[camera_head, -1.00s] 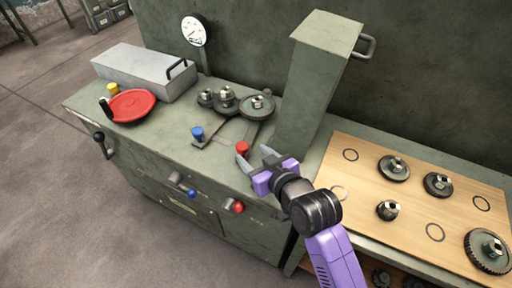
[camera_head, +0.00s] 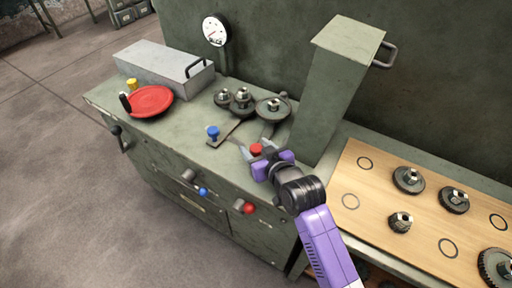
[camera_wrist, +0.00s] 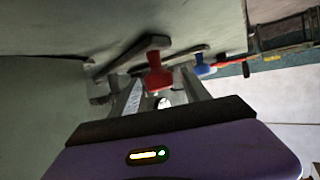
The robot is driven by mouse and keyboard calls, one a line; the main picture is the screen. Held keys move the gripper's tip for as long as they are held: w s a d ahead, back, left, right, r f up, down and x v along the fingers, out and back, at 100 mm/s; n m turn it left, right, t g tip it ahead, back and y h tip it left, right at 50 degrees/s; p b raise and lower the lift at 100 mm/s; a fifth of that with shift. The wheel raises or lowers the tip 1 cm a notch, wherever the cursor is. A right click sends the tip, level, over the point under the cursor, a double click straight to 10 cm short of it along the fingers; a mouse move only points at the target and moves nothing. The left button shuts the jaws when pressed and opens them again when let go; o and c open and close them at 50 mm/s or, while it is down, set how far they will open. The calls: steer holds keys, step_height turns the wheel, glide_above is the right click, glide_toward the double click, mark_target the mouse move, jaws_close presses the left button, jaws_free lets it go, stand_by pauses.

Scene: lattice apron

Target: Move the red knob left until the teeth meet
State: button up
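The red knob (camera_head: 256,149) stands on top of the green bench, at the near end of a flat grey arm that carries a large gear (camera_head: 272,108). Smaller gears (camera_head: 241,101) stand to the left of it; I cannot tell whether the teeth touch. My purple gripper (camera_head: 257,154) is open at the red knob, with a finger on either side. In the wrist view the red knob (camera_wrist: 157,76) shows between the two spread fingers, with a gap visible. I cannot tell whether either finger touches it.
A blue knob (camera_head: 213,132) stands left of the red one. A tall green column (camera_head: 335,90) rises close behind and right of my gripper. A wooden board (camera_head: 375,205) with loose gears lies right. A red disc (camera_head: 151,101) and grey box (camera_head: 160,68) are left.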

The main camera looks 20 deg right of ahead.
jaws_close()
stand_by(1.3)
